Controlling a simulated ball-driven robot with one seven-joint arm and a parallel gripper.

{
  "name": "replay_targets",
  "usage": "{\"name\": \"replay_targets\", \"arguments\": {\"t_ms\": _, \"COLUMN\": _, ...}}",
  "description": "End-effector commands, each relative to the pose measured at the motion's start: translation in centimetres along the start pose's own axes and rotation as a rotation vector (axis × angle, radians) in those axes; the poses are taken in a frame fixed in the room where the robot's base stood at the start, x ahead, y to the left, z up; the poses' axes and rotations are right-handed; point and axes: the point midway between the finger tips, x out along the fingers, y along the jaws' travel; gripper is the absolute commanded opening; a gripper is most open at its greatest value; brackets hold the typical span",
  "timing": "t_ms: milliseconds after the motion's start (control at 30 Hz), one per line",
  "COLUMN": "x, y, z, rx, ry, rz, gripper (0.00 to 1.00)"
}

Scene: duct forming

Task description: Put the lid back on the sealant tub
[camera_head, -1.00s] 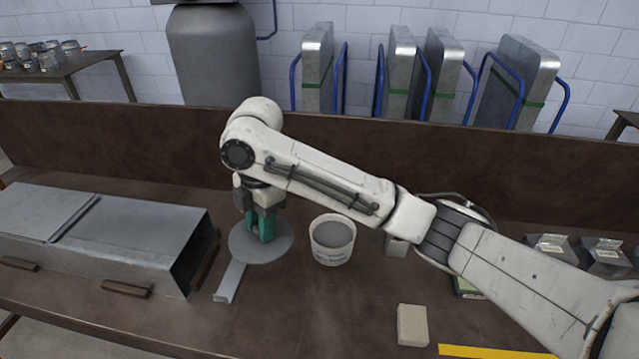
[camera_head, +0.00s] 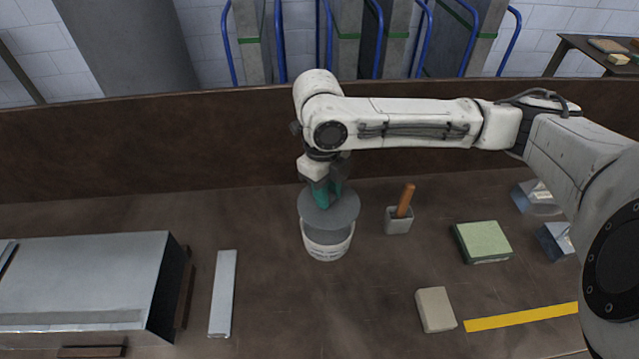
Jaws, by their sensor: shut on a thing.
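The sealant tub (camera_head: 327,246) is a white bucket with print on its side, standing on the brown bench near the middle of the view. The lid (camera_head: 342,213) is a flat grey disc. My gripper (camera_head: 324,196) has teal fingers, points down and is shut on the lid from above. The lid is over the back part of the tub's mouth and looks offset toward the back. Grey sealant shows at the front of the mouth. I cannot tell whether the lid touches the rim.
A holder with a wooden-handled tool (camera_head: 402,210) stands close right of the tub. A green pad (camera_head: 482,241) and a beige block (camera_head: 436,309) lie further right. A metal strip (camera_head: 223,293) and a metal duct (camera_head: 85,285) are left. The bench in front of the tub is clear.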

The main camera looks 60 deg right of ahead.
Motion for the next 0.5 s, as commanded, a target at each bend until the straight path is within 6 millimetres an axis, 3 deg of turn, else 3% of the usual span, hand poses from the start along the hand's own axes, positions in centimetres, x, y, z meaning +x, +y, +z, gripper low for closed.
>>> {"name": "replay_targets", "arguments": {"t_ms": 500, "x": 3.6, "y": 0.0, "z": 0.5, "rx": 0.002, "ry": -0.003, "rz": 0.001, "gripper": 0.00}}
